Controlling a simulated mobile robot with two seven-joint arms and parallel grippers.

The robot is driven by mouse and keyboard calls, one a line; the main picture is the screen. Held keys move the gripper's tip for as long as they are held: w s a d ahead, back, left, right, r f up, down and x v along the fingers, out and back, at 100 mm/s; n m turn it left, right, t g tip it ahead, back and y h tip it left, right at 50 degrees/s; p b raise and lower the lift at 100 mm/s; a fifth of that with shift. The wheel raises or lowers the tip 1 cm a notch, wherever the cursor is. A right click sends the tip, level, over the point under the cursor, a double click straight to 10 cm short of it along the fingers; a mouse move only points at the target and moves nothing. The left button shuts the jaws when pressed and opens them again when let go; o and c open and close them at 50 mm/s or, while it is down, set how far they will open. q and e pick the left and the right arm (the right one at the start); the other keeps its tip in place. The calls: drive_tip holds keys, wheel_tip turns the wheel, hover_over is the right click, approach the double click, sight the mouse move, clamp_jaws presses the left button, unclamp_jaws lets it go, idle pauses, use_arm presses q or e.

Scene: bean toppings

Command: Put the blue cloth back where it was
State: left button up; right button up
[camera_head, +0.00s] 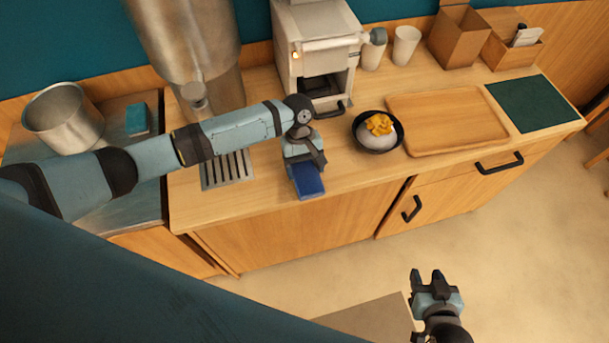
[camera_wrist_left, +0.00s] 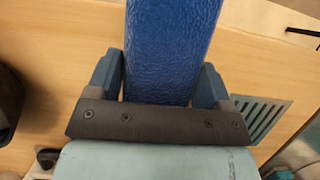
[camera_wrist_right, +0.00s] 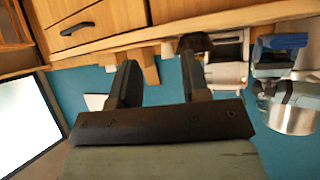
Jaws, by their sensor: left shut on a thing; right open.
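The blue cloth (camera_head: 307,182) is a dark blue folded piece held in my left gripper (camera_head: 303,163) near the counter's front edge, in front of the coffee machine. In the left wrist view the cloth (camera_wrist_left: 172,50) lies between the two fingers of my left gripper (camera_wrist_left: 170,80), which is shut on it. I cannot tell whether the cloth touches the counter. My right gripper (camera_head: 427,277) is open and empty, out over the floor in front of the counter. In the right wrist view its fingers (camera_wrist_right: 160,80) stand apart with nothing between them.
A drip grate (camera_head: 227,170) lies left of the cloth. A dark bowl (camera_head: 377,143) with white and yellow contents, a wooden tray (camera_head: 445,122) and a dark green mat (camera_head: 532,104) are to the right. A teal block (camera_head: 137,119) and metal pot (camera_head: 64,117) stand at the left.

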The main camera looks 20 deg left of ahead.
sight(304, 174)
use_arm(q)
wheel_tip(304, 174, down, 4)
drive_tip(key=b, duration=0.3)
drive_tip(key=shift+r, duration=0.2)
drive_tip(key=shift+b, duration=0.3)
drive_tip(key=shift+r, duration=0.1)
drive_tip(key=o, duration=0.9)
